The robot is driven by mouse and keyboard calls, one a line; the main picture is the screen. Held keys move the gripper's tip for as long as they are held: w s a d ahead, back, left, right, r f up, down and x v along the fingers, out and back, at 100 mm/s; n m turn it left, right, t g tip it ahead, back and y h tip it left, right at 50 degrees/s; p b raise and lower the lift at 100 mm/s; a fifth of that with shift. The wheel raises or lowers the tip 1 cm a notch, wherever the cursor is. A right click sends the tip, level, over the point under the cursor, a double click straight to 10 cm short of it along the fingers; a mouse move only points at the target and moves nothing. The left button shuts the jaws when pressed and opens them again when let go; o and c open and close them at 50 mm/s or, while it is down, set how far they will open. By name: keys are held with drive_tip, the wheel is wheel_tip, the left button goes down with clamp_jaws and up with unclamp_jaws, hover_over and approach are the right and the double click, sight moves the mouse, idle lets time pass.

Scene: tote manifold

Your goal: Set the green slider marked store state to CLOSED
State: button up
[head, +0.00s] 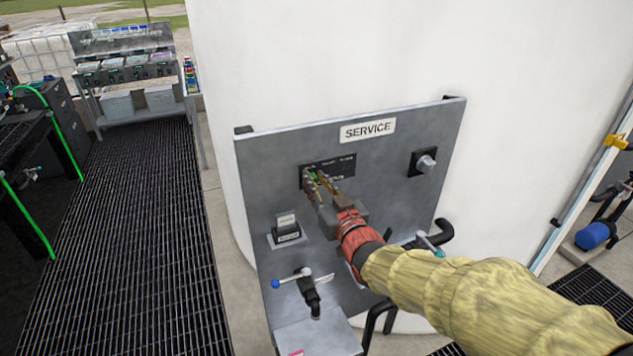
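The green slider (312,173) sits at the left end of a black slot plate (341,165) on the grey SERVICE panel (285,165). Only a small green part of it shows between my gripper's fingers. The small lettering on the plate is too small to read. My gripper (316,177) reaches the plate from the lower right, with its fingertips at the slider. The fingers look a little apart, one on each side of the green part. Whether they press on it cannot be told.
A grey rotary knob (426,164) is at the panel's right. A rocker-like switch box (287,230) sits at lower left, above a blue-tipped lever valve (300,281). A teal-tipped valve handle (437,252) is close to my arm. A white tank (270,60) stands behind the panel.

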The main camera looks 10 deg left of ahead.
sight(347, 164)
clamp_jaws()
idle(0.4)
drive_tip(key=w+d, duration=0.1)
drive_tip(key=d, duration=0.2)
drive_tip(key=w+d, duration=0.2)
drive_tip(key=d, duration=0.1)
drive_tip(key=w+d, duration=0.2)
drive_tip(key=shift+w+d, duration=0.2)
drive_tip(key=shift+d, duration=0.2)
drive_tip(key=shift+o, duration=1.4)
unclamp_jaws()
drive_tip(key=shift+w+d, duration=0.1)
drive_tip(key=shift+d, duration=0.05)
drive_tip(key=shift+o, duration=0.6)
